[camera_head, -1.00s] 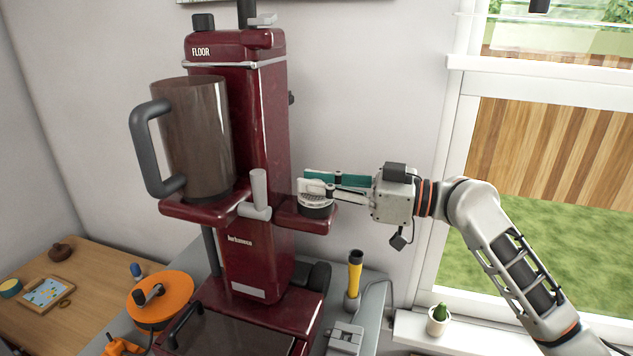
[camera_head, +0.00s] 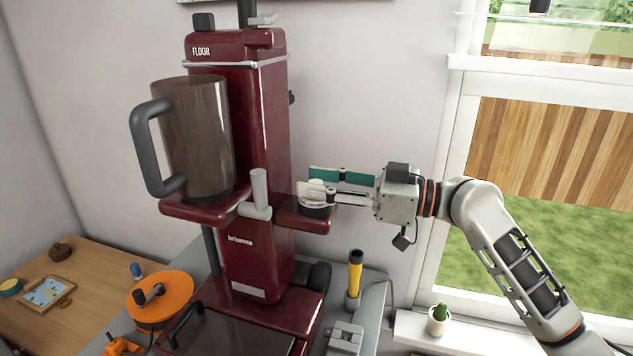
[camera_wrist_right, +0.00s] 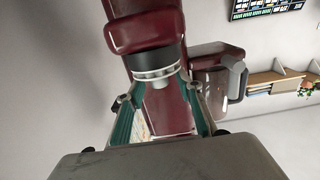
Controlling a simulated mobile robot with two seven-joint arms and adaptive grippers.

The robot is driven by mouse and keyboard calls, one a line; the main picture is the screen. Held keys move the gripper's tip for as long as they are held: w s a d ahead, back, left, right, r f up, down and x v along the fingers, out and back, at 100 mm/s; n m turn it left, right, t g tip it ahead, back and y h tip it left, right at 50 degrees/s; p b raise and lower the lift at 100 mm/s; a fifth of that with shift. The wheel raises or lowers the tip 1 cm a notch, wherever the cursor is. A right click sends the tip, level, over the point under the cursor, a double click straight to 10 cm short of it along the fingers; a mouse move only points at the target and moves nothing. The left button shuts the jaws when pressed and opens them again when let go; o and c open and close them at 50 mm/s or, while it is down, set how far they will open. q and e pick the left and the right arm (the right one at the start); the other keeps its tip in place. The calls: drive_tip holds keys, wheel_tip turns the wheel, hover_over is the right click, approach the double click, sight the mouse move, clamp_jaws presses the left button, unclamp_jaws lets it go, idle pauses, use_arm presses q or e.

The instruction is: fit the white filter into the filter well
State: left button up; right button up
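The white filter (camera_head: 312,190) sits at the top of the dark filter well (camera_head: 316,211), on the right shelf of the dark red machine. In the right wrist view, the filter (camera_wrist_right: 157,74) lies against the dark ring of the well (camera_wrist_right: 155,57), with its knob towards me. I cannot tell how deep it sits. My right gripper (camera_head: 323,184) is open, its teal-padded fingers spread to either side of the filter's knob. In the wrist view a gap shows between the fingers (camera_wrist_right: 160,100) and the filter. My left gripper is not in view.
The red machine (camera_head: 262,150) holds a large brown-tinted jug (camera_head: 190,135) on its left shelf. A yellow-handled tool (camera_head: 355,275) stands below my right gripper. An orange disc (camera_head: 160,297) lies at lower left. A window sill with a small cactus (camera_head: 439,315) is at right.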

drive_tip(key=v, duration=1.1)
drive_tip(key=shift+d, duration=0.25)
drive_tip(key=shift+s, duration=0.15)
